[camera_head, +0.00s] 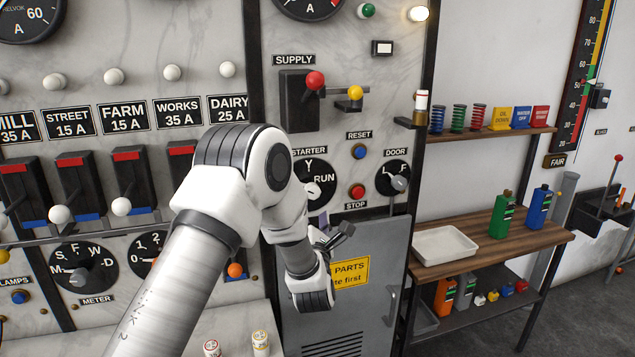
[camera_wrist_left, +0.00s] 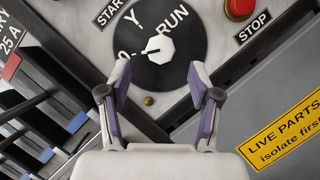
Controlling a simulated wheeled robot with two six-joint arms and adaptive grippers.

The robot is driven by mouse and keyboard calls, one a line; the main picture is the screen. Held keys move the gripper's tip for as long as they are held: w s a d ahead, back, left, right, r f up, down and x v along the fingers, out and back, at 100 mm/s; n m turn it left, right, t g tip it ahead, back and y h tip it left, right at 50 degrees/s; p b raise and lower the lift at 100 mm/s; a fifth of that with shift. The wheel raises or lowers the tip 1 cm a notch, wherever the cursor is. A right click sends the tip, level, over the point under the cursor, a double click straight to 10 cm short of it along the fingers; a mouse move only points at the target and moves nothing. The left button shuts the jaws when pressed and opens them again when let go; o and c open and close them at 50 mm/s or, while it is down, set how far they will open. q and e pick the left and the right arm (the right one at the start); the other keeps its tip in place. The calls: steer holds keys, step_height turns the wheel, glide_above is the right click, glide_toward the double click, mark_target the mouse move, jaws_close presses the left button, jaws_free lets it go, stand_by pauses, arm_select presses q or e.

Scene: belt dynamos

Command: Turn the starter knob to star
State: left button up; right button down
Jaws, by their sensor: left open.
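The starter dial (camera_head: 322,172) is a black disc marked Y and RUN under the STARTER label, partly hidden by my left arm in the head view. Its pale knob (camera_head: 313,189) also shows in the left wrist view as a white faceted knob (camera_wrist_left: 160,48). The knob's dark pointer line aims at the 0 mark, away from Y and RUN. My left gripper (camera_head: 328,230) is just below the dial. In the left wrist view its purple-padded fingers (camera_wrist_left: 158,78) are open and empty, one on each side below the knob, apart from it.
The red STOP button (camera_head: 357,191), blue RESET button (camera_head: 359,152) and DOOR switch (camera_head: 399,182) sit right of the dial. The SUPPLY lever's red ball (camera_head: 315,81) is above. A grey cabinet door (camera_head: 377,250) is below.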

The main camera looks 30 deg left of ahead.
mark_target(314, 194)
arm_select(q)
steer(key=p+x, duration=0.3)
steer(key=x, duration=0.4)
steer(key=shift+w+a+p, duration=0.3)
steer(key=shift+w, duration=0.05)
steer(key=shift+c, duration=0.2)
steer(key=c, duration=1.1)
